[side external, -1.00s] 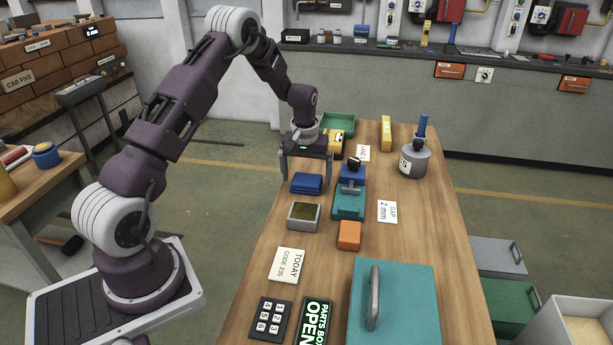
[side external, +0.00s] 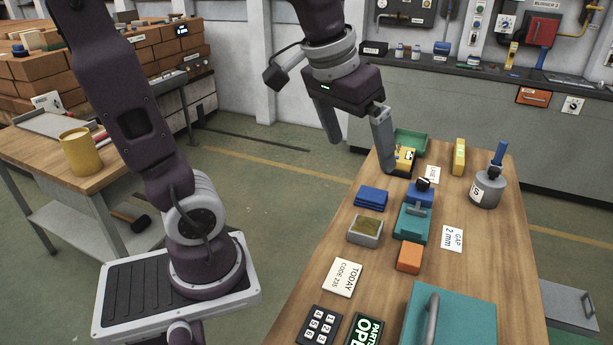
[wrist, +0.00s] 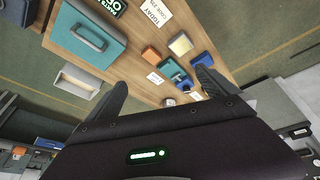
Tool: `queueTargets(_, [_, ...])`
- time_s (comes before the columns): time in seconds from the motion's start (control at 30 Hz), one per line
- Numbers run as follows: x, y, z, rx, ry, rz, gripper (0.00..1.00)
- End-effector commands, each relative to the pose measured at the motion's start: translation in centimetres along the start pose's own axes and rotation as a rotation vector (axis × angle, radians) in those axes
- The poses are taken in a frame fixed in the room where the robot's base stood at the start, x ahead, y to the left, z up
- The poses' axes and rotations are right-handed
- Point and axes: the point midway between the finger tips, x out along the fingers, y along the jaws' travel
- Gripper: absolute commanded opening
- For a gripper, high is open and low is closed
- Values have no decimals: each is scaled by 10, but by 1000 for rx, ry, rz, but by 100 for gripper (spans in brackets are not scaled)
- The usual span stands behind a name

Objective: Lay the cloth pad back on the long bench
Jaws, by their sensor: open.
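A folded dark blue cloth pad (side external: 371,197) lies flat on the long wooden bench (side external: 490,265), near its left edge. It also shows in the wrist view (wrist: 203,59), partly behind a finger. My gripper (side external: 362,155) is open and empty, raised above and beyond the pad, clear of it. In the wrist view its two fingers (wrist: 160,92) stand wide apart with nothing between them.
Near the pad are a grey tray (side external: 365,232), a teal clamp-like tool (side external: 412,223), an orange block (side external: 409,257) and a grey can with a blue handle (side external: 487,187). A large teal box (side external: 465,315) stands at the front. A side table (side external: 110,170) is at left.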

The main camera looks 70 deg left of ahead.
Motion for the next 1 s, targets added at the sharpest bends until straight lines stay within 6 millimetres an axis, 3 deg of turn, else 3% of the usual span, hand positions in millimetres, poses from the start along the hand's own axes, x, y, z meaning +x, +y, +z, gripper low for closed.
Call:
queueTargets(0.03, [-14, 7, 31, 65, 38, 19, 98])
queueTargets(0.1, [-22, 11, 69, 146, 74, 37, 98])
queueTargets(0.2, [-24, 12, 104, 221, 109, 51, 98])
queueTargets(0.27, [-24, 11, 114, 243, 119, 54, 98])
queueTargets(1.0, [-23, 11, 119, 251, 123, 55, 98])
